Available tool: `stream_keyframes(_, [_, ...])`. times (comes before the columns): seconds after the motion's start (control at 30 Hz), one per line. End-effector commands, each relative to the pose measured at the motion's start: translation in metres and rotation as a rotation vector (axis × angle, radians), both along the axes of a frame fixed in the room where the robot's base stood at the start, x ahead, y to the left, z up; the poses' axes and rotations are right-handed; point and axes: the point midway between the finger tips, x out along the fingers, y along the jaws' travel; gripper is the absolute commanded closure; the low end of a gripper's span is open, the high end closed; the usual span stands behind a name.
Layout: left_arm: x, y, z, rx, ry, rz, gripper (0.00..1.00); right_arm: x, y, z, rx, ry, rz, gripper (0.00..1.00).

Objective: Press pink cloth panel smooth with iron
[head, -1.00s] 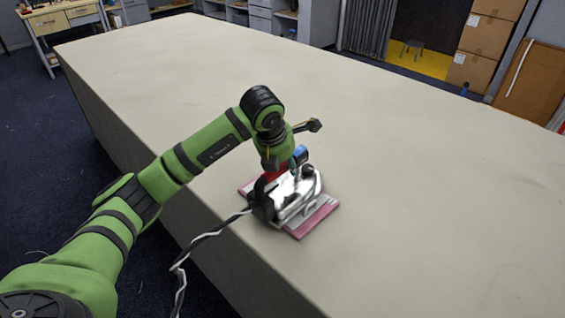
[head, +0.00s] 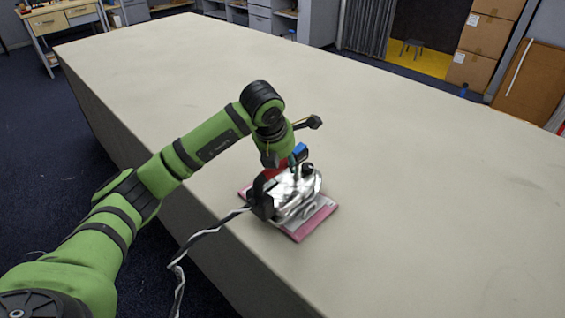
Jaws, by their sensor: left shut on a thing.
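The pink cloth panel (head: 318,222) lies flat on the long table near its front edge. The iron, silver with a black rear end (head: 290,200), is over the panel and hides much of its middle. Pink shows at the front right and at the left corner. I cannot tell whether the soleplate touches the cloth. My left gripper (head: 291,164) is above the iron, shut on it from the top; its fingertips are partly hidden. My right gripper is not in this view.
The iron's cord (head: 205,233) hangs from its rear over the table's front edge. The rest of the pale table top (head: 400,150) is clear. Cardboard boxes (head: 487,45) and a small stool (head: 412,47) stand beyond it.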

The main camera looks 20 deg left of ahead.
Motion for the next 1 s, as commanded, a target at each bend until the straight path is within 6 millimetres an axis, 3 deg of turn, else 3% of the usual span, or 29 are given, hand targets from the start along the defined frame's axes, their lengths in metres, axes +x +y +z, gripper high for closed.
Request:
stream_keyframes(0.03, [0.002, 0.000, 0.013, -0.003, -0.013, 0.000, 1.00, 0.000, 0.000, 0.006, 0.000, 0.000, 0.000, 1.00])
stream_keyframes(0.5, [0.003, 0.000, 0.051, -0.004, -0.018, 0.001, 1.00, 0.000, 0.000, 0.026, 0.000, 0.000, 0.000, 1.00])
stream_keyframes(1.0, [0.003, 0.000, 0.058, -0.004, -0.020, 0.003, 1.00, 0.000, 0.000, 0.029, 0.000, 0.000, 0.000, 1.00])
